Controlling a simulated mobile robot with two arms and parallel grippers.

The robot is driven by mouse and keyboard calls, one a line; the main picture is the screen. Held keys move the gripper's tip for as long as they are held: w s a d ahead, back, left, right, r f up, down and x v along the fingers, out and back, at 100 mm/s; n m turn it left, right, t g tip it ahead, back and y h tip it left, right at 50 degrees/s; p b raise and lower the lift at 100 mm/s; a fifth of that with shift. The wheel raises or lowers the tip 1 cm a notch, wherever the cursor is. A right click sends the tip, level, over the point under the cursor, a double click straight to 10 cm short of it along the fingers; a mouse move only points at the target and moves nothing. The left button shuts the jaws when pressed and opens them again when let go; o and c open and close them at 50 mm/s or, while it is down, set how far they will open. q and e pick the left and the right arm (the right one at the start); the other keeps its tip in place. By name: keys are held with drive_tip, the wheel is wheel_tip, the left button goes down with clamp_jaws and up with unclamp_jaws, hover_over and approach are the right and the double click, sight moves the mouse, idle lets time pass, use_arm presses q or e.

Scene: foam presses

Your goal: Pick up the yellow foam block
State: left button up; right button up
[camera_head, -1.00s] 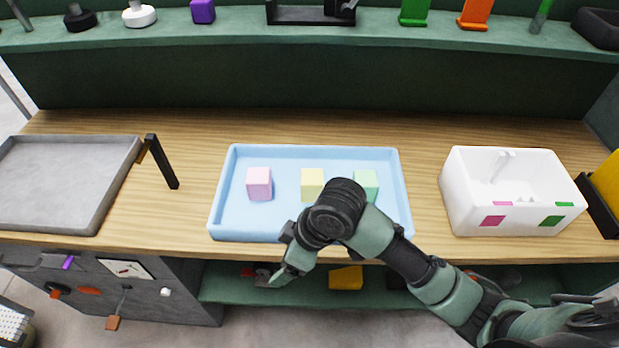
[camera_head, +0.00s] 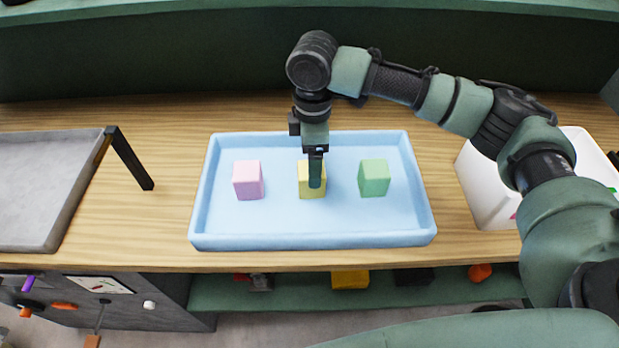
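The yellow foam block (camera_head: 304,182) sits in the middle of the light blue tray (camera_head: 310,239), between a pink block (camera_head: 248,180) on the left and a green block (camera_head: 374,178) on the right. My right gripper (camera_head: 315,182) points down over the yellow block, and its fingers hide part of the block's front and right side. I cannot tell whether the fingers touch the block or how far apart they are. My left gripper is not in view.
A white bin (camera_head: 480,190) stands at the right, partly hidden by my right arm. Bare wooden table separates the trays. A green wall rises behind.

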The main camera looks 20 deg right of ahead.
drive_tip(key=f, duration=0.3)
drive_tip(key=f+p, duration=0.1)
drive_tip(key=f, duration=0.2)
drive_tip(key=shift+s+a+f, duration=0.1)
drive_tip(key=shift+s+a, duration=0.05)
drive_tip(key=shift+a, duration=0.05)
drive_tip(key=c, duration=1.4)
